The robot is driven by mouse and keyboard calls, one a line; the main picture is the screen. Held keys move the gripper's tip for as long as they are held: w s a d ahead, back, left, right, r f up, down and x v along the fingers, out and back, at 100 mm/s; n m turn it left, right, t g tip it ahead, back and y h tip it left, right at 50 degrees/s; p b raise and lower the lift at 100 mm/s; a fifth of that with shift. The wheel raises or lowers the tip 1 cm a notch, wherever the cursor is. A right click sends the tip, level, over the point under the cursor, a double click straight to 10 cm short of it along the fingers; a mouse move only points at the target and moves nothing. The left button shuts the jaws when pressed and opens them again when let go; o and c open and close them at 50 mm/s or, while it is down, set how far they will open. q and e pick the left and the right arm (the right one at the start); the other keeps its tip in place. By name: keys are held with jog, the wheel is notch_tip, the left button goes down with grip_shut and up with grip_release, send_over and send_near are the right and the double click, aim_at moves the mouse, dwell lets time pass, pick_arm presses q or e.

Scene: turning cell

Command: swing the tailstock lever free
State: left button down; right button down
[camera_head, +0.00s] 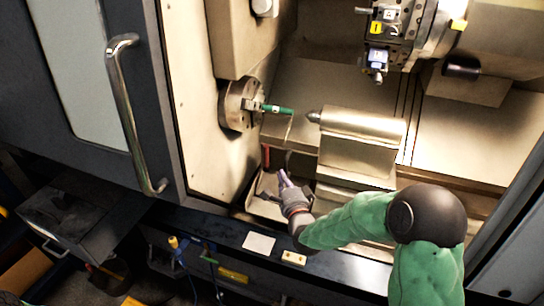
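The tailstock (358,145) is a pale metal block right of centre, its pointed centre (314,117) facing left toward the chuck. A short red upright piece (266,157) stands left of the tailstock's base, with a thin dark bar (288,158) beside it. I cannot tell which of these, if either, is the tailstock lever. My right gripper (285,181) reaches in from the lower right, just below these pieces. Its fingers are small and partly overlapped, so its opening and any contact are unclear. My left gripper is out of view.
The chuck (237,106) at the left has a green-handled tool (277,110) sticking out toward the tailstock. The tool turret (400,25) hangs at the upper right. A white card (258,243) and a small tan block (293,258) lie on the front ledge.

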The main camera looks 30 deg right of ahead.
aim_at(267, 157)
jog(key=b+x, duration=0.2)
jog(key=x, duration=0.8)
jog(key=shift+f, duration=0.1)
jog(key=shift+w+a, duration=0.1)
jog(key=shift+w+a+n, duration=0.1)
jog(key=shift+n, duration=0.2)
jog(key=shift+w+a+r+n+g+p, duration=0.2)
jog(key=shift+w+r+n+g+p, duration=0.15)
jog(key=shift+p, duration=0.35)
jog(key=w+a+f+n+g+h+p, duration=0.1)
jog(key=w+a+n+g+p, duration=0.5)
jog(key=p, duration=1.4)
jog(key=shift+w+f+n+g+h+p, duration=0.35)
jog(key=shift+f+n+h+p, duration=0.05)
jog(key=shift+f+n, duration=0.25)
